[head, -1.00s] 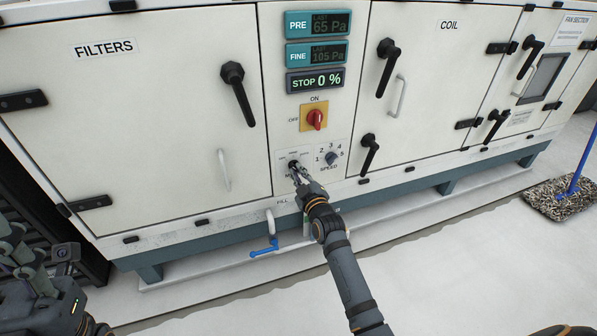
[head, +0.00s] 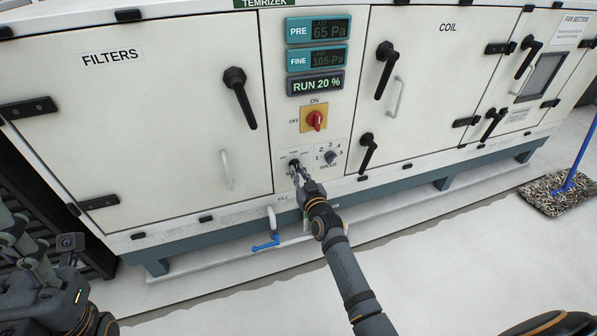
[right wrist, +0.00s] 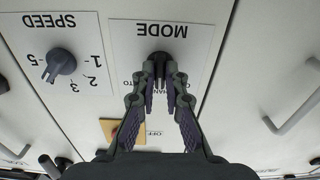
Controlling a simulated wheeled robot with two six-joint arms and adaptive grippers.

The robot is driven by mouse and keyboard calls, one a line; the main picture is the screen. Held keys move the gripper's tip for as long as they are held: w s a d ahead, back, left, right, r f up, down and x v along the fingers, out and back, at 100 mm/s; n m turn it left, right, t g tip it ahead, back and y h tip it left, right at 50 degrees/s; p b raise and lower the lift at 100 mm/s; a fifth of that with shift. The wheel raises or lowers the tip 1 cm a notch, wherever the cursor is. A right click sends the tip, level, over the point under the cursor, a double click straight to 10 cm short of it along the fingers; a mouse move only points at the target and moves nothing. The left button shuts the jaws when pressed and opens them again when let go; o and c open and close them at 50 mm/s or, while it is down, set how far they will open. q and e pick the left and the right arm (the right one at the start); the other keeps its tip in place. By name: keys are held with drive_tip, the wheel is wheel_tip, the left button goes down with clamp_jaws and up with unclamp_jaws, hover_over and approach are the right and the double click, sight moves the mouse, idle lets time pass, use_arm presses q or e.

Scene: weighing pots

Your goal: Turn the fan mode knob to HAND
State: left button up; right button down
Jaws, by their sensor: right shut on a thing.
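The fan mode knob is a small dark knob on a white plate marked MODE (right wrist: 184,30), low on the cabinet's middle panel. My right gripper (head: 296,167) reaches it from below in the head view. In the right wrist view, the fingertips of that gripper (right wrist: 160,70) are closed around the dark knob (right wrist: 160,57). The fingers hide most of the knob and part of its lettering, so I cannot tell where its pointer stands. The status display (head: 316,84) reads RUN 20 %. My left gripper (head: 28,252) is at the left edge, away from the cabinet; its jaws are unclear.
The speed knob (head: 330,157) is beside the mode plate, and the red ON/OFF switch (head: 316,120) is above. A blue-handled valve (head: 266,243) sits below. Black door handles (head: 240,98) stick out.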

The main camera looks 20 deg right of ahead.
idle(0.5)
drive_tip(key=c, duration=1.4)
unclamp_jaws()
drive_tip(key=s, duration=1.2)
drive_tip(key=shift+d, duration=0.2)
